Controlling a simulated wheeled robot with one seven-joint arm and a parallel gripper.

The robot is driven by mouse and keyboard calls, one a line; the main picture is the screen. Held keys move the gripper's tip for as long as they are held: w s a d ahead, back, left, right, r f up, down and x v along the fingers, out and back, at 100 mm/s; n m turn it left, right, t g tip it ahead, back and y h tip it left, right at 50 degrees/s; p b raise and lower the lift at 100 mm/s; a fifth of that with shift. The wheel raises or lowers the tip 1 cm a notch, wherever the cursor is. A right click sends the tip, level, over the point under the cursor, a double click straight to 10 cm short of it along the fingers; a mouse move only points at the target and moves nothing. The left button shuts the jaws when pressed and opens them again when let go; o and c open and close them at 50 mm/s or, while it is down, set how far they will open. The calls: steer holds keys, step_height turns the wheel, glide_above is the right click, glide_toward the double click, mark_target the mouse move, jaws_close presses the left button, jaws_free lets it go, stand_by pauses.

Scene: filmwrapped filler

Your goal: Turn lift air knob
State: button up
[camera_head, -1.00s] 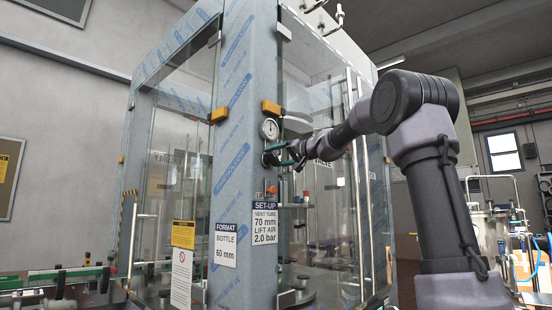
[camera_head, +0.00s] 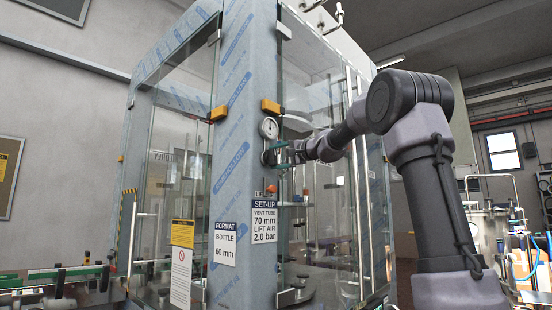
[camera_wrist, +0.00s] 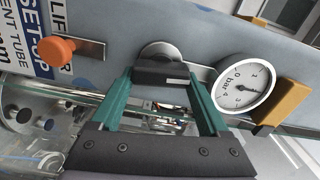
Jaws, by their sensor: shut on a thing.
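The lift air knob (camera_wrist: 163,74), a black bar-shaped handle on a round metal base, is on the machine's blue-grey post. My gripper (camera_wrist: 165,82) has its two green fingers closed on the knob's ends in the wrist view. In the head view my gripper (camera_head: 277,154) is at the post, just below the pressure gauge (camera_head: 269,128), and mostly covers the knob. The wrist view shows the gauge (camera_wrist: 243,84) beside the knob; its needle points roughly opposite the "bar" label, exact value unclear. The set-up sign (camera_head: 264,220) reads vent tube 70 mm, lift air 2.0 bar.
An orange knob (camera_wrist: 57,50) sits on the same post, on the other side from the gauge. An orange block (camera_head: 271,107) is just above the gauge. Glass panels (camera_head: 315,100) and a vertical metal door handle (camera_head: 354,190) are close to my arm.

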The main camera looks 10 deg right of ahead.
steer(key=shift+f+m, duration=0.1)
steer(key=shift+m, duration=0.7)
steer(key=o, duration=1.2)
steer(key=shift+o, duration=0.2)
steer(key=v, duration=1.1)
